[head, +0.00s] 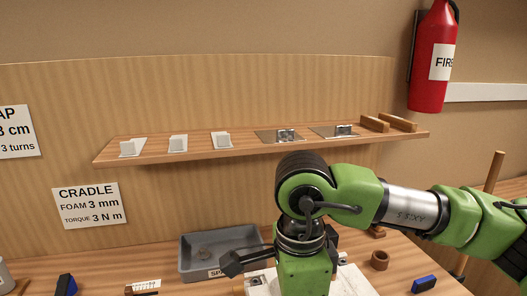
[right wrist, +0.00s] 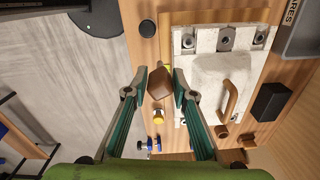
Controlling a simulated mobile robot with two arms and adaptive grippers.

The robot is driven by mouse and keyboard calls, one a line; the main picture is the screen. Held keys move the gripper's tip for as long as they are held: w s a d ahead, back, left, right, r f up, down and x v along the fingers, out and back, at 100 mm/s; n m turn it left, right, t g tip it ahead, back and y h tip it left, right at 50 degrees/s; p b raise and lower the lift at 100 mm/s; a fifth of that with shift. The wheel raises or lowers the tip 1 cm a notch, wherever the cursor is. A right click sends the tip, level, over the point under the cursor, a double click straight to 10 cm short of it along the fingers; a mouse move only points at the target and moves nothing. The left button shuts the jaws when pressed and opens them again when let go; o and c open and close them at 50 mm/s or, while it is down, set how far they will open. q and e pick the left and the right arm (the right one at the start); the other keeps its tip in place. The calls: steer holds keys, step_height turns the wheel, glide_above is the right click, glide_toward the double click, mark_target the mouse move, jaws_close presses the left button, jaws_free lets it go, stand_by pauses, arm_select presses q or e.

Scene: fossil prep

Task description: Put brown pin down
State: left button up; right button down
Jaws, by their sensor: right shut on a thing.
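My right gripper (right wrist: 160,80) is shut on the brown pin (right wrist: 160,86) in the right wrist view. The pin shows as a brown, angular block end between the two green fingers, over the edge of the wooden bench. The white plaster block with its brown handle (right wrist: 230,100) lies just right of the fingers. In the head view my green right arm comes in from the right and hides the pin and most of the gripper. My left gripper is not in view.
A grey spares tray (head: 185,262) stands behind the arm on the bench. A brown ring (head: 380,260) and a blue-black block (head: 423,284) lie to the right. A wooden shelf (head: 250,147) with small parts runs above. Grey floor (right wrist: 60,75) shows beyond the bench edge.

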steer(key=d+f+n, duration=0.3)
steer(key=d+n, duration=0.4)
steer(key=n, duration=0.1)
steer(key=d+f+n, duration=0.2)
steer(key=d+n, duration=0.5)
steer(key=n, duration=0.1)
steer(key=shift+w+f+n, duration=0.2)
steer(key=shift+f+n, duration=0.2)
